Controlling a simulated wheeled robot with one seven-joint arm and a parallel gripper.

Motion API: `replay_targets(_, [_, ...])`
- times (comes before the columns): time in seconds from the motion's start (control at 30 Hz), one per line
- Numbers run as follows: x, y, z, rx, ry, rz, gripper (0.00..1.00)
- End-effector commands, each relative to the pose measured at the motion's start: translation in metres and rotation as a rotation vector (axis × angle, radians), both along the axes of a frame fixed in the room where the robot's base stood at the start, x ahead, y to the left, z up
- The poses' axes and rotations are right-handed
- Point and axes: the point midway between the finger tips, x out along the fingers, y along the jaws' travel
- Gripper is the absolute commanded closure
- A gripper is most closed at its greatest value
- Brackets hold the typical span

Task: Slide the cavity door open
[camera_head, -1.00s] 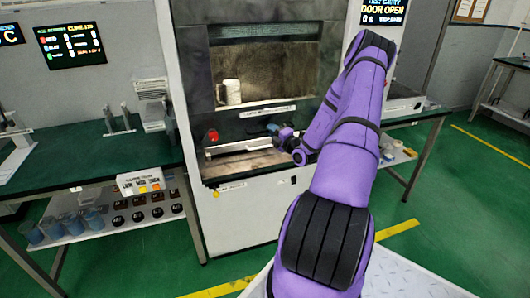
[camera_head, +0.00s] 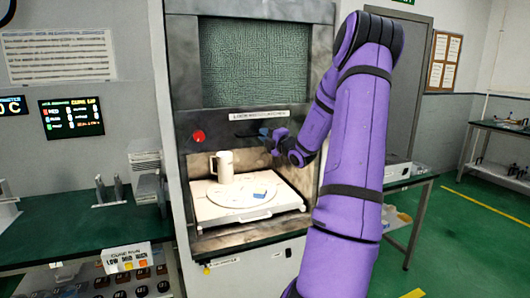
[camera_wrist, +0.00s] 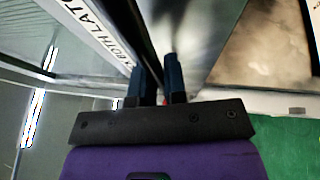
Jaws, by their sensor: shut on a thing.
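The cavity door (camera_head: 255,62) is a panel with a greenish mesh window in a grey metal frame. It stands raised, with its labelled lower bar (camera_head: 215,117) above the open cavity. My gripper (camera_head: 268,138) is at the right part of this bar, shut on a dark handle (camera_head: 250,130). In the wrist view, the two blue fingers of my gripper (camera_wrist: 155,82) close around a thin edge beside the labelled strip (camera_wrist: 88,32). The exact contact is partly hidden. Inside the cavity stand a white mug (camera_head: 224,166) and a round plate (camera_head: 226,201) with a small blue-and-yellow item (camera_head: 259,191).
A red button (camera_head: 198,136) is on the frame left of the door handle. A green bench (camera_head: 80,228) with a control box (camera_head: 125,258) stands left. My purple arm covers the right side of the cabinet. Another bench (camera_head: 410,183) stands right.

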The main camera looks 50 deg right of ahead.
Motion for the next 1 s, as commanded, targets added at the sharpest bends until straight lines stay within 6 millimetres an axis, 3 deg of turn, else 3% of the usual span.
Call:
replay_targets(0.2, [0.0,0.0,0.019,-0.001,0.0,0.0,1.0])
replay_targets(0.63, [0.0,0.0,0.022,0.0,0.0,0.0,1.0])
replay_targets(0.67, [0.0,0.0,0.022,0.0,0.0,0.0,0.8])
replay_targets(0.73, [0.0,0.0,0.022,0.0,0.0,0.0,0.64])
replay_targets(1.0, [0.0,0.0,0.022,0.0,0.001,0.0,0.64])
